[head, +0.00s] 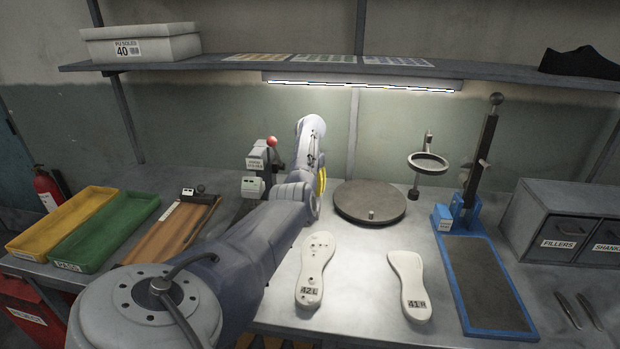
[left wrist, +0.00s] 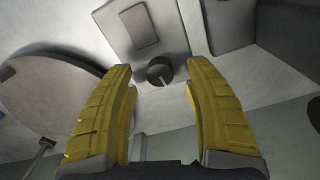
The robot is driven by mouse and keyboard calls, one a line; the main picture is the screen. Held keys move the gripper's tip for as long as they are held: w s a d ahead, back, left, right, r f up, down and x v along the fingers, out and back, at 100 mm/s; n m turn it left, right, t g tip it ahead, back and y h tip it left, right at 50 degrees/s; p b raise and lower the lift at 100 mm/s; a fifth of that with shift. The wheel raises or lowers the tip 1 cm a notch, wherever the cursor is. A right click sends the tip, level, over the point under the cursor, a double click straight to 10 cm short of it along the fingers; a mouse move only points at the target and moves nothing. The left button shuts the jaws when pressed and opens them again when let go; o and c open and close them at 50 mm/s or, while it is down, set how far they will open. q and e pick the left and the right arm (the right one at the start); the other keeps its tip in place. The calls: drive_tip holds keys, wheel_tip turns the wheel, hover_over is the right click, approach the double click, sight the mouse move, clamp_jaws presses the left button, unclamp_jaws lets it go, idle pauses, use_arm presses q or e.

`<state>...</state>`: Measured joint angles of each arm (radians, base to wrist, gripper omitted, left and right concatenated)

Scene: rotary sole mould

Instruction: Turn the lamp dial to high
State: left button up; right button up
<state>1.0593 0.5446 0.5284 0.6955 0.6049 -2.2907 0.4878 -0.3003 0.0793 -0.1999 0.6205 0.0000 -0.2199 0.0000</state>
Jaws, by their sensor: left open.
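The dial is not visible there. The lit lamp strip (head: 360,87) hangs under the shelf.
A red-knobbed lever device (head: 255,170) stands left of my gripper. Two pale soles (head: 315,268) (head: 407,280) lie in front. A blue-framed press (head: 463,250) and a grey drawer cabinet (head: 560,222) are right. Green (head: 105,232) and yellow (head: 62,222) trays are left.

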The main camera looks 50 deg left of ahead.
use_arm(q)
drive_tip(key=shift+f, duration=0.8)
clamp_jaws()
